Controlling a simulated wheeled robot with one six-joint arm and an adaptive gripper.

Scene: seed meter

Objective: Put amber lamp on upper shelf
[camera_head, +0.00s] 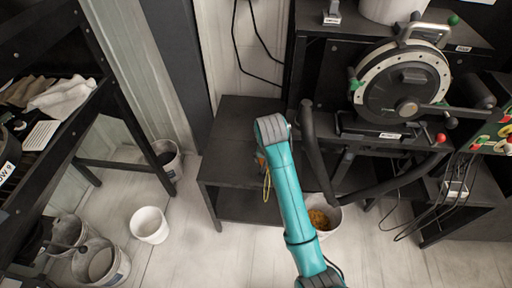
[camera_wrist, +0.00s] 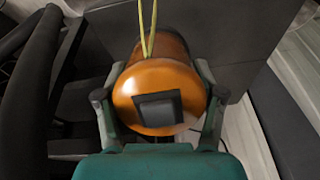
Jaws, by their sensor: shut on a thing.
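The amber lamp (camera_wrist: 158,77) is a glossy orange rounded body with a dark square patch on its end and a yellow cord loop. In the wrist view my gripper (camera_wrist: 160,98) is shut on it, one finger on each side. In the head view my teal arm hides most of the lamp and gripper; a bit of orange and the yellow loop (camera_head: 266,187) show beside the arm. They appear over the low black shelf unit, which has an upper shelf (camera_head: 236,138) and a lower shelf (camera_head: 240,206). I cannot tell whether the lamp touches the upper shelf.
A black machine with a round drum (camera_head: 388,88) and a thick dark hose stands right of the shelf unit. A bucket with yellow-orange contents (camera_head: 325,222) stands below it. A white bucket (camera_head: 149,226) is on the floor. A dark rack with cloths (camera_head: 62,97) is at left.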

